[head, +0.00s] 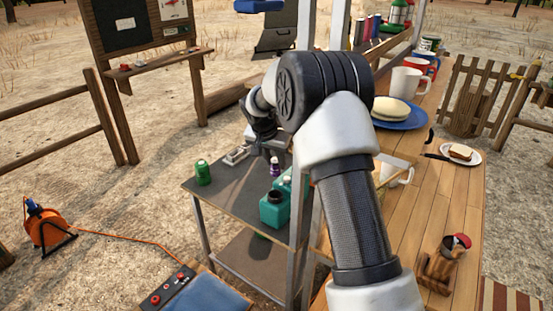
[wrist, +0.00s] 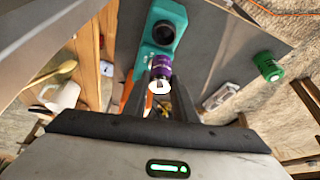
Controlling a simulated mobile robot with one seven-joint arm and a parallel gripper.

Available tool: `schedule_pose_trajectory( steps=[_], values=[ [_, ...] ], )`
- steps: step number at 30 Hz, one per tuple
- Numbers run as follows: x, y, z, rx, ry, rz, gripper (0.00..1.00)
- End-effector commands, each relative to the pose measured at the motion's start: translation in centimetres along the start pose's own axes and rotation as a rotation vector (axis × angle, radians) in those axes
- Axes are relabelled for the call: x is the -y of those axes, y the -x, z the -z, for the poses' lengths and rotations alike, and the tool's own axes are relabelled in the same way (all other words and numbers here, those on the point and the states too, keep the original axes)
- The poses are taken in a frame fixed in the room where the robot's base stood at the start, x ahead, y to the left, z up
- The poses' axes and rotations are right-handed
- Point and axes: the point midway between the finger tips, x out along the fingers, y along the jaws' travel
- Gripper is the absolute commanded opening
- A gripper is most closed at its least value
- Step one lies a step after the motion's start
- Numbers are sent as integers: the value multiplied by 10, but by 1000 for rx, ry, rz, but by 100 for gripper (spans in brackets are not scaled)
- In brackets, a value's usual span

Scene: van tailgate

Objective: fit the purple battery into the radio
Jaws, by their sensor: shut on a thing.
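The purple battery (wrist: 161,68) is upright between the fingers of my gripper (wrist: 163,84), which is shut on it. In the head view the purple battery (head: 275,168) shows below my gripper (head: 272,153), above the grey shelf top. I cannot tell from these views how far it is above the surface. A small pale device (head: 236,154) lies on the shelf to the left of my gripper; it also shows in the wrist view (wrist: 220,97). It may be the radio, but its battery slot is too small to make out.
A teal container with a black round top (head: 274,209) stands on the shelf, close to the held battery. A green battery (head: 203,172) stands at the shelf's left edge. The wooden counter (head: 440,200) on the right carries mugs and plates. The shelf's front left is clear.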

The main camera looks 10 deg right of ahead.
Motion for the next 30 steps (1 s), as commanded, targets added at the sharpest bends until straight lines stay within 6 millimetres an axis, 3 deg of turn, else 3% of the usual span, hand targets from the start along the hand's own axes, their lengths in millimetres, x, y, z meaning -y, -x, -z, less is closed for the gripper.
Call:
schedule_pose_trajectory(
  steps=[30],
  values=[
    [-1,-80,-36,1,-1,-1,0]
  ],
)
